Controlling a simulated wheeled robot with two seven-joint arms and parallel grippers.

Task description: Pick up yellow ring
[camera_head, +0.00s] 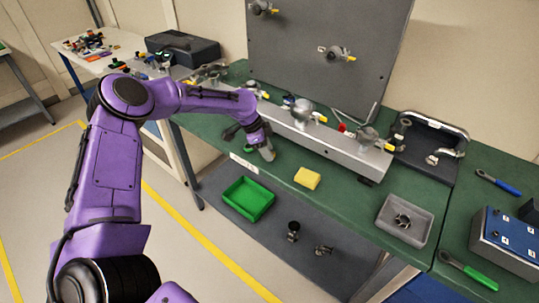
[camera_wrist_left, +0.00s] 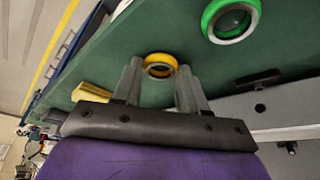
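The yellow ring (camera_wrist_left: 160,60) lies on the green bench top in the left wrist view, its dark centre showing. My left gripper (camera_wrist_left: 160,74) is open, with one finger on each side of the ring's near part in the picture. I cannot tell whether the fingers touch it. In the head view my left gripper (camera_head: 267,153) points down at the bench, and the yellow ring cannot be made out there. My right gripper is not in view.
A green ring (camera_wrist_left: 231,20) lies beyond the yellow one. A yellow block (camera_head: 307,178) sits near the bench's front edge. A long metal rail (camera_head: 330,137) runs behind. A green tray (camera_head: 248,199) is below, and a grey tray (camera_head: 383,218) stands to the right.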

